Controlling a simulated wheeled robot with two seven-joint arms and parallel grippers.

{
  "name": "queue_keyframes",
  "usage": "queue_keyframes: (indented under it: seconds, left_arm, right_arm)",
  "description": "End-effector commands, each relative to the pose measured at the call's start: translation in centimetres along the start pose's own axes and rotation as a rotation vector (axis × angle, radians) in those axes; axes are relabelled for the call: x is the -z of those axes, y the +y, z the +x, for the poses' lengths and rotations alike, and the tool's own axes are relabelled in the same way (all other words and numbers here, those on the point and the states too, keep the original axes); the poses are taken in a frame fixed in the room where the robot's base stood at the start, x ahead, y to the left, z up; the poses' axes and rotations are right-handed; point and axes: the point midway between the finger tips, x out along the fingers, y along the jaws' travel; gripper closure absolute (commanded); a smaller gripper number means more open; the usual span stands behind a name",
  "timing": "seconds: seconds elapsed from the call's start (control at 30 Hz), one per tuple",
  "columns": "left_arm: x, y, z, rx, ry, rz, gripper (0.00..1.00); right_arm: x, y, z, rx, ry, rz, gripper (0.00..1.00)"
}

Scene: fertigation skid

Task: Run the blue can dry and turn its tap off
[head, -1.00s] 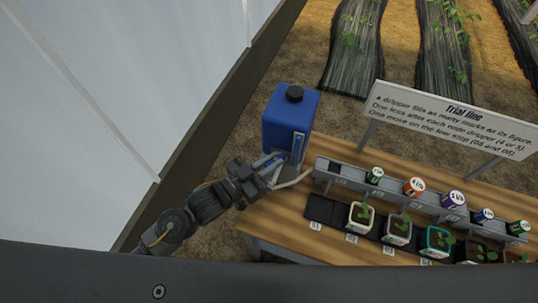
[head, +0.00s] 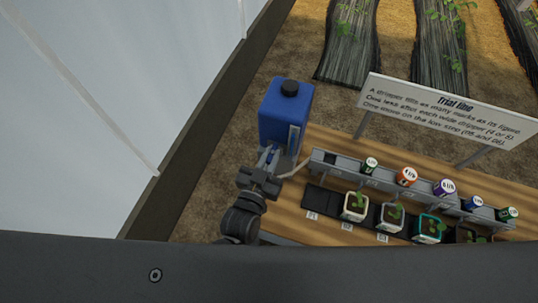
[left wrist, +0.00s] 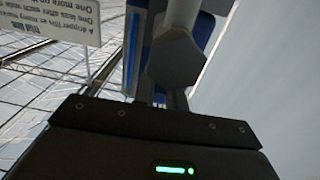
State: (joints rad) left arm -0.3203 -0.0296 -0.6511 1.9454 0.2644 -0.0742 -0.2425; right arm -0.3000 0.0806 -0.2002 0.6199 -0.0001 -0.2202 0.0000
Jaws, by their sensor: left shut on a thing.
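The blue can (head: 284,112) with a black cap stands upright at the left end of the bench. A pale gauge strip (head: 293,138) is on its front face. Its tap (head: 270,156), low on the front, is mostly hidden by my left gripper (head: 267,166). That gripper is shut on the tap, in front of the can. In the left wrist view a grey faceted part (left wrist: 176,58) hangs before the can's blue side (left wrist: 204,30); I cannot tell its exact shape. The water level is not readable. My right gripper is out of view.
A pale hose (head: 295,170) runs from the tap to a grey stepped rail (head: 335,172) with several coloured drippers. Several potted seedlings (head: 354,206) stand on a black strip before it. A "Trial line" sign (head: 445,115) stands behind. A wall is at left.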

Motion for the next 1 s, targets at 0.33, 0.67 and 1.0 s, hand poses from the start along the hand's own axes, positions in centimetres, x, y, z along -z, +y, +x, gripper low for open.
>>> queue_keyframes:
  seconds: [0.33, 0.67, 1.0]
  left_arm:
    - [0.3, -0.1, 0.1, 0.004, 0.007, -0.001, 1.0]
    - [0.1, 0.0, 0.1, 0.002, 0.004, -0.001, 0.65]
    - [-0.3, 0.0, -2.2, 0.002, 0.001, -0.001, 0.65]
  right_arm:
    - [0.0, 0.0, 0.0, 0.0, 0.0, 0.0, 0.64]
    - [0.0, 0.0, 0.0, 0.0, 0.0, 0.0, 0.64]
    - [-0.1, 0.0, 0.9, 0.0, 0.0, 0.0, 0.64]
